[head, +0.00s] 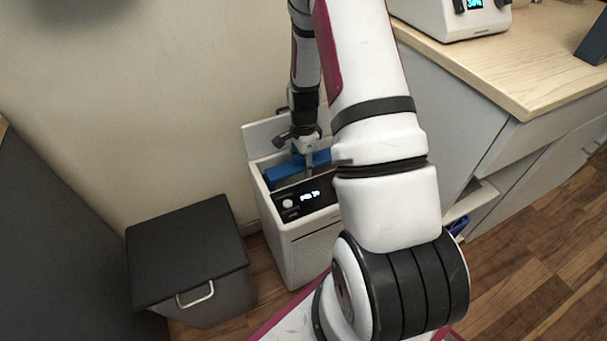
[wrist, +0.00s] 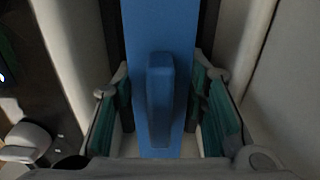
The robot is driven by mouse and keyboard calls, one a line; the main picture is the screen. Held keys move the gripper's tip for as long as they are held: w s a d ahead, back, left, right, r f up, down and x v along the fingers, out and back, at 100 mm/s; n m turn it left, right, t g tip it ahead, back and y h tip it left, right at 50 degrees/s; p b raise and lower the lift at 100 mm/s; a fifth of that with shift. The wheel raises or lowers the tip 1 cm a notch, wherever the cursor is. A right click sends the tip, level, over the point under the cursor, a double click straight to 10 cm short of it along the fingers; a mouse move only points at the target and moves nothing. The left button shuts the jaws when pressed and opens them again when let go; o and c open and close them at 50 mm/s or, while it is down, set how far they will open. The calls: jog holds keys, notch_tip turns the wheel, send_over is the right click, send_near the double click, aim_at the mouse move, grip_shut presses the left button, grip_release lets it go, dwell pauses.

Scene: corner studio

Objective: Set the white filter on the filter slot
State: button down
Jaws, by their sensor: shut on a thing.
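A long blue piece (head: 283,172) lies across the open top of a white machine (head: 268,205). In the wrist view the blue piece (wrist: 160,25) has a raised blue grip (wrist: 160,95) along its middle. My gripper (head: 308,153) reaches down over it, with its green-padded fingers on both sides of the grip in the wrist view (wrist: 162,110). It is shut on the blue piece. No separate white filter can be made out. The slot is hidden under the blue piece and my gripper, so I cannot tell how the piece sits in it.
The machine's front has a black panel (head: 292,211) with a lit display. A dark lidded bin (head: 187,250) stands to its left. A wood-topped counter (head: 510,68) stands to the right, carrying a white device (head: 455,20). A wall is close behind.

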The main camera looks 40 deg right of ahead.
jog(key=shift+f+b, duration=0.6)
jog(key=shift+f, duration=1.3)
jog(key=c, duration=1.2)
grip_release()
jog(key=shift+f, duration=0.15)
jog(key=shift+c, duration=0.2)
